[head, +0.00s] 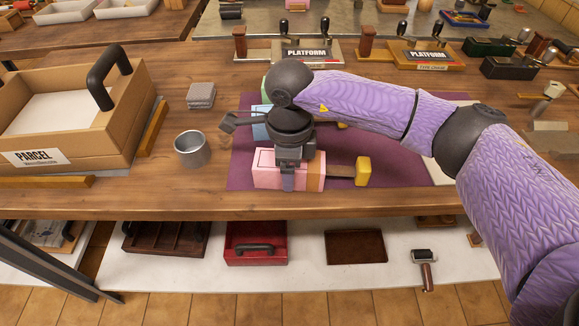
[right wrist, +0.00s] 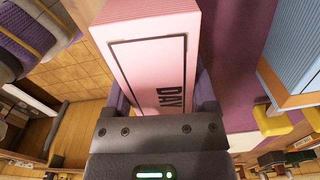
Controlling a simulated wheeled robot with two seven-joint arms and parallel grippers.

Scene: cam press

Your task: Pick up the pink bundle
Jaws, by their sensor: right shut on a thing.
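The pink bundle (head: 262,172) is a pink block with a dark outline and a brown end, lying near the front of the purple mat (head: 241,150). A brown bar with a yellow end (head: 363,171) sticks out on its right. My right gripper (head: 288,178) reaches down over the bundle and is shut on it. In the right wrist view, the pink bundle (right wrist: 155,50) with dark lettering sits between the two fingers. I cannot tell whether it is clear of the mat. My left gripper is not in view.
A blue bundle (right wrist: 288,50) lies close behind, partly hidden by my arm in the head view. A grey metal cup (head: 192,149) and grey block (head: 201,95) stand left, near the parcel box (head: 113,140). Platform stands (head: 310,51) line the back.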

